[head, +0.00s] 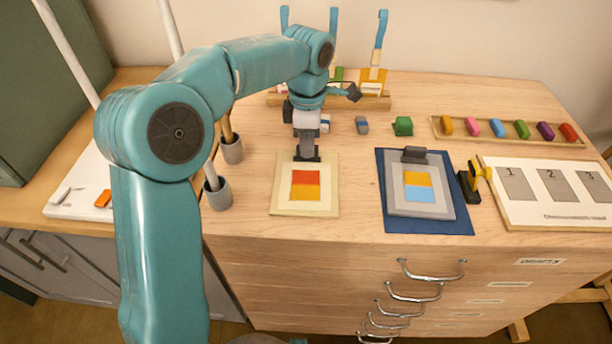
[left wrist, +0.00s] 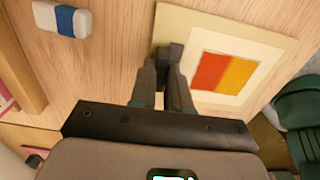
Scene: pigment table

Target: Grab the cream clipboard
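The cream clipboard (head: 282,198) lies on the wooden table, with a red and orange-yellow colour card on it. Its dark clip is at its far edge. My left gripper (head: 307,155) points down at that clip. In the left wrist view my left gripper's fingers (left wrist: 165,72) are close together at the clip of the cream clipboard (left wrist: 172,22), with only a narrow gap between them. They look closed on the clip, though the contact is partly hidden. The board appears to rest on the table. My right gripper is in neither view.
A grey clipboard on a blue sheet (head: 455,222) lies to the right, beside a numbered white board (head: 530,215). Grey cups (head: 217,195) stand left of the cream clipboard.

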